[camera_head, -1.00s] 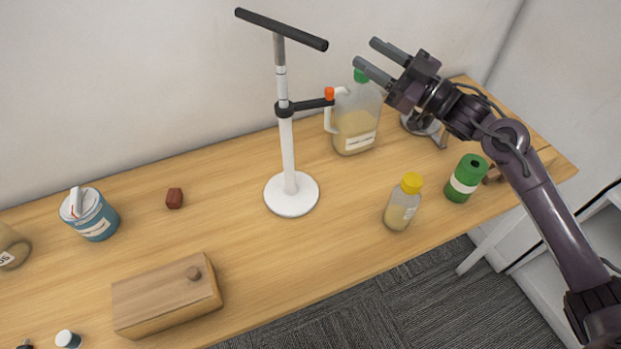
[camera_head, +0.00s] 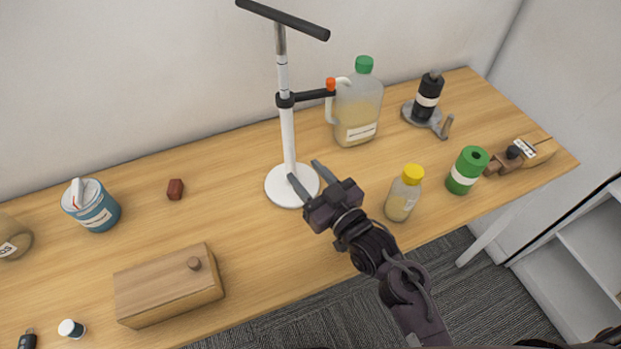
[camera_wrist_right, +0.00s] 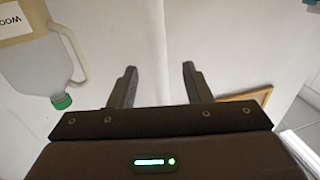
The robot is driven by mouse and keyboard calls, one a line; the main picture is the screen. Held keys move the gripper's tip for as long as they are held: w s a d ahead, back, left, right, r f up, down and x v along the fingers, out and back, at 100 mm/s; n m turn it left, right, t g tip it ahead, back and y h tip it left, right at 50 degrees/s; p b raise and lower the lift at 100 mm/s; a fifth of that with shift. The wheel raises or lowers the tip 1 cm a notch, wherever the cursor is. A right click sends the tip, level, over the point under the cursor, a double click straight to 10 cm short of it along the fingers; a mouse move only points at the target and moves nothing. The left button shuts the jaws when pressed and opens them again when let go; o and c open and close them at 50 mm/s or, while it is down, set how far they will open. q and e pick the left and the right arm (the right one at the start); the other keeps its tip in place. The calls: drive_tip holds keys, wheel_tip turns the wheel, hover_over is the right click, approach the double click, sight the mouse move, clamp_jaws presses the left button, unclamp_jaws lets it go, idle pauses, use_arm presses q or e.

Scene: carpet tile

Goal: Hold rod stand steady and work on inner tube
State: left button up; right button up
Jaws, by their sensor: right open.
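The rod stand (camera_head: 287,141) stands upright on the table with a round white base. Its thinner grey inner tube (camera_head: 281,40) rises from the white outer pole and carries a black crossbar. A black collar with an orange-tipped side arm (camera_head: 315,95) grips the pole partway up. My right gripper (camera_head: 304,171) is open and empty, its fingers pointing at the lower pole over the front of the base. In the right wrist view its fingers (camera_wrist_right: 159,68) are apart, with a pale upright band between them that may be the pole. My left gripper is out of view.
A green-capped jug (camera_head: 358,110) stands right behind the stand. A yellow-capped bottle (camera_head: 403,195) and green can (camera_head: 466,170) are to the right. A wooden box (camera_head: 168,287) is front left, a paint can (camera_head: 92,207) far left.

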sight(293, 160)
drive_tip(key=shift+w+a+f+h, duration=0.1)
drive_tip(key=shift+w+f+h, duration=0.2)
drive_tip(key=shift+f, duration=0.15)
drive_tip(key=x, duration=0.7)
drive_tip(key=shift+f, duration=0.1)
clamp_jaws()
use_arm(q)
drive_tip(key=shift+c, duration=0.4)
